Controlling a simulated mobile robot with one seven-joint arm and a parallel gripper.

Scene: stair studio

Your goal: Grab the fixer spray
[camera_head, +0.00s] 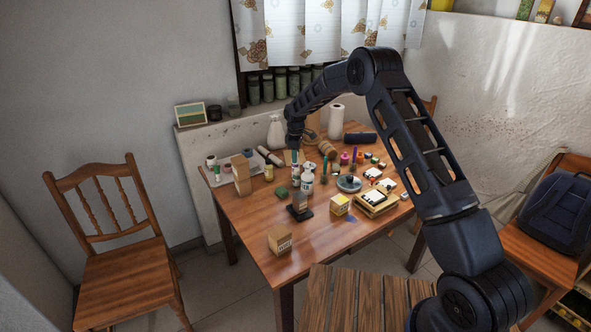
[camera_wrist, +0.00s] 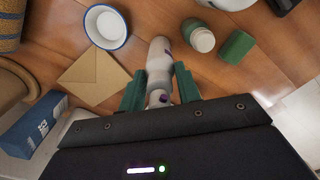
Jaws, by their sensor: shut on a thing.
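The fixer spray appears to be the slim white can (camera_wrist: 158,55) with purple marks in the wrist view. My gripper (camera_wrist: 160,88) has its two green fingers on either side of the can's near end and is shut on it. In the head view my gripper (camera_head: 295,157) points down over the middle of the table, beside a white bottle (camera_head: 307,181). The held can is small and hard to make out there. In the wrist view a second white-topped container (camera_wrist: 203,40) stands just right of the held can.
A green block (camera_wrist: 236,46), a brown envelope (camera_wrist: 95,76), a blue-rimmed white bowl (camera_wrist: 107,26) and a blue box (camera_wrist: 36,122) lie around the gripper. The wooden table (camera_head: 250,224) is crowded towards the back; its front left is clearer. A chair (camera_head: 124,262) stands left.

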